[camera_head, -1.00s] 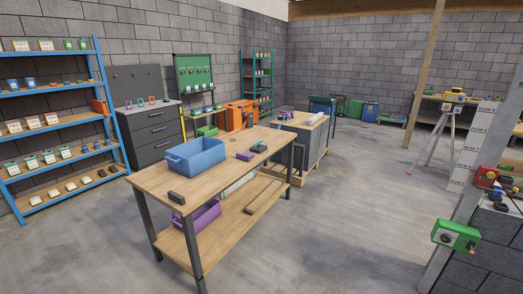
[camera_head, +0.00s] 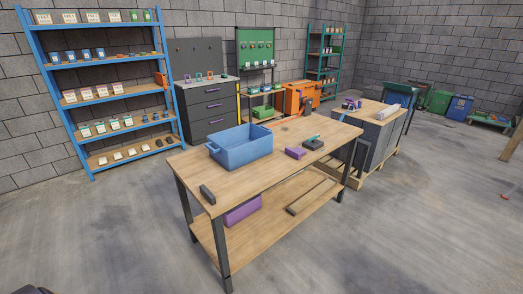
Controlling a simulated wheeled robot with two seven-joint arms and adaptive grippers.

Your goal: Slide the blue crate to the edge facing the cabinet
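The blue crate (camera_head: 243,152) stands upright on the wooden top of a workbench (camera_head: 235,190), toward its far left side. It is an open box with a handle at its left end. A dark grey drawer cabinet (camera_head: 209,107) stands behind the bench, against the block wall. A strip of bare bench top shows in front of the crate. Neither gripper shows clearly. A small dark shape at the bottom left edge is too cut off to identify.
On the bench top lie a dark block (camera_head: 207,195), a purple box (camera_head: 295,153) and a dark tool (camera_head: 313,144). A purple bin (camera_head: 242,211) sits on the lower shelf. A blue shelf rack (camera_head: 103,82) stands left. A second bench (camera_head: 369,118) stands right. The floor in front is clear.

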